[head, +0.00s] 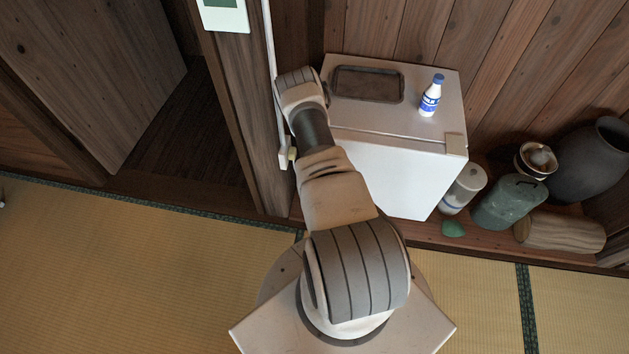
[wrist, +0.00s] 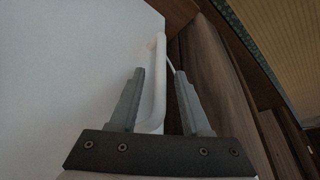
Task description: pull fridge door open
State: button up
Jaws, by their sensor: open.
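The small white fridge (head: 395,180) stands against the wooden wall in the head view, and its door looks shut. My arm covers the left part of its front, and my gripper is hidden there. In the wrist view the white door (wrist: 70,70) fills the left side. A white upright bar handle (wrist: 158,85) stands out from it. My gripper (wrist: 160,72) is open, with one finger on each side of the handle. The handle lies nearer the left finger. I cannot tell whether either finger touches it.
A dark tray (head: 368,85) and a blue-and-white bottle (head: 430,97) are on the fridge top. A wooden post (head: 243,110) stands close at the left. A canister (head: 463,190), a green container (head: 509,203) and a dark pot (head: 590,165) sit at the right. Tatami floor (head: 130,260) is clear in front.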

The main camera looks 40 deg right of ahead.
jog(key=shift+f, duration=0.15)
jog(key=shift+c, duration=0.2)
grip_shut()
dwell(1.2)
